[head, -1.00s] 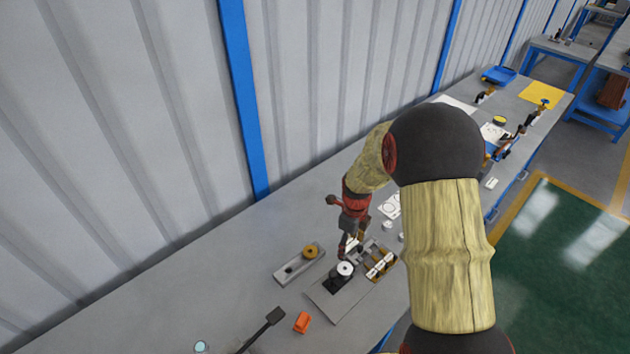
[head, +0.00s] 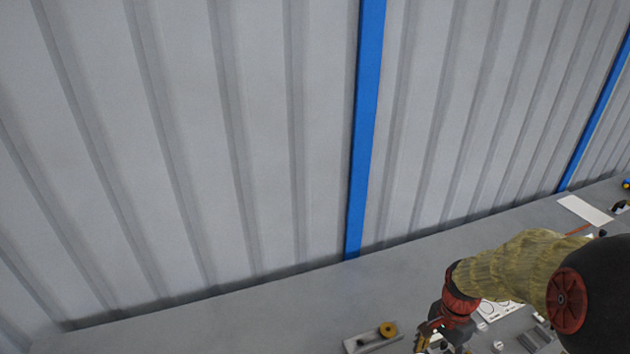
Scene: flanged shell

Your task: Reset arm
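My arm, with a yellowish sleeve and red and black joints, reaches in from the lower right of the head view. My gripper (head: 432,340) is at the bottom edge, over the grey bench (head: 270,312), and is partly cut off by the frame. I cannot tell whether its fingers are open or shut, or whether anything is between them. A grey tray with a brass-coloured round part (head: 387,329) lies just left of the gripper.
A grey corrugated wall (head: 180,130) with blue posts (head: 366,120) stands behind the bench. White sheets (head: 585,210) and small white parts (head: 498,346) lie right of the gripper. The bench at left is bare.

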